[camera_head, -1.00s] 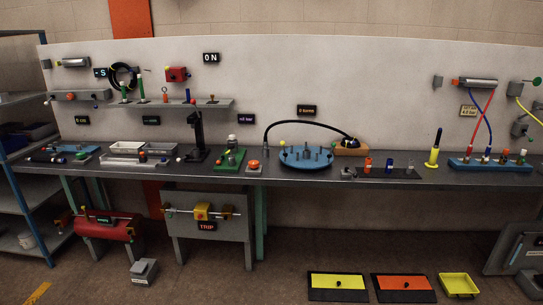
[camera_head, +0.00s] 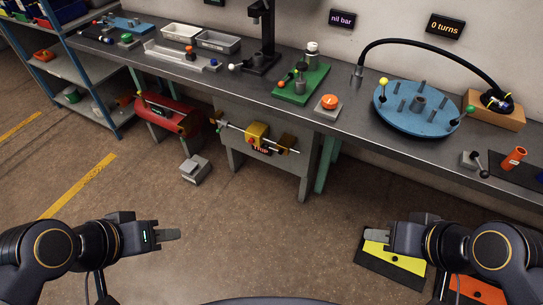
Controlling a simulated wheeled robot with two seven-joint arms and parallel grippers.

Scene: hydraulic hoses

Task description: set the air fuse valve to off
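A yellow block (camera_head: 258,131) sits on a horizontal silver pipe at a grey stand (camera_head: 235,158) below the bench. A smaller orange-brown block (camera_head: 287,142) is on the pipe to its right. A dark sign (camera_head: 261,150) reading TRIP hangs under the yellow block. This looks like the air fuse assembly, but no label names it, and the valve's handle position is too small to tell. My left gripper (camera_head: 168,235) is in front and lower left of the stand. My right gripper (camera_head: 377,236) is lower right of it. Both are apart from everything; their finger gaps are not visible.
The bench (camera_head: 345,120) runs above, bearing a blue round plate (camera_head: 415,118) and a green board (camera_head: 301,84). A red tank (camera_head: 168,117) stands left of the stand. A grey box (camera_head: 195,169) is on the floor. Floor between my grippers is clear.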

